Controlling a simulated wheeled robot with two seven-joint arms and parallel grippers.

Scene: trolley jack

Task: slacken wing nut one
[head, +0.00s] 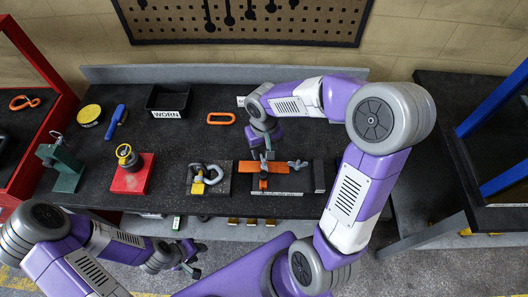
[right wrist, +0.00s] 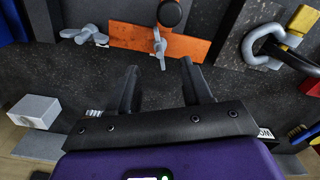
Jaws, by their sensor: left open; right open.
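An orange clamp bar (head: 276,182) lies on a grey block near the table's front, right of centre. One grey wing nut (head: 264,167) stands at its left part and another (head: 297,164) at its right end; I see no numbers on them. My right gripper (head: 265,148) is open and empty just behind the left wing nut. In the right wrist view that wing nut (right wrist: 159,46) shows beyond and between the open fingers (right wrist: 163,88), apart from them. The other wing nut (right wrist: 88,35) is to the left there. My left gripper (head: 186,262) is open, low in front of the table.
A shackle (head: 209,170) with a yellow part sits on a block left of the clamp bar. A dark upright block (head: 319,175) stands to the right.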

